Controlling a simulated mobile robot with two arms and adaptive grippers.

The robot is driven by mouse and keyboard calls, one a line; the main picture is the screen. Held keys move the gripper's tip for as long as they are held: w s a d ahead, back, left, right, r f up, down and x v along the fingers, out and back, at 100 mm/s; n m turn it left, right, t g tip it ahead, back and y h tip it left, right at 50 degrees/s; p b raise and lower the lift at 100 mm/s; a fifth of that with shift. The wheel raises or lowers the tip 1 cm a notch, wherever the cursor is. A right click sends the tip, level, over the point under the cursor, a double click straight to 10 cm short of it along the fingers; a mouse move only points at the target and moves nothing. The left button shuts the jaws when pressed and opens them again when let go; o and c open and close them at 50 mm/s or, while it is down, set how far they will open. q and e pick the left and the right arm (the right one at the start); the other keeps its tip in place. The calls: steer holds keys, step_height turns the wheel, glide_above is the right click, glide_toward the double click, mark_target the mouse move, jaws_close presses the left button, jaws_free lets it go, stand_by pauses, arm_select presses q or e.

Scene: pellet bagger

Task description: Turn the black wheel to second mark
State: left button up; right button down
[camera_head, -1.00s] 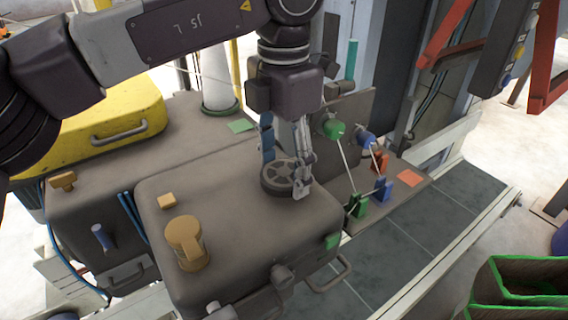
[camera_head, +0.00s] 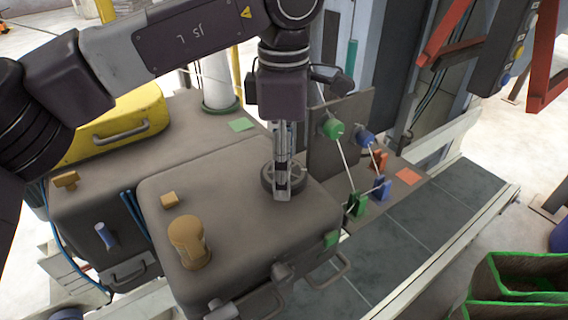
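The black wheel (camera_head: 267,183) lies flat on top of the front brown-grey housing (camera_head: 230,235), near its back right corner. My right gripper is not in view.
An orange-brown knob (camera_head: 190,242) and a small tan block (camera_head: 169,200) stand on the housing left of the wheel. An upright plate with a green knob (camera_head: 333,128) and a blue knob (camera_head: 365,137) stands close to the right. A green-rimmed crate (camera_head: 520,275) is at lower right.

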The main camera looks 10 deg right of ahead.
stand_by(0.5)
arm_select(q)
steer(key=o, duration=1.2)
steer(key=shift+c, duration=0.2)
steer(key=shift+r, duration=0.1)
step_height(320, 180, up, 12)
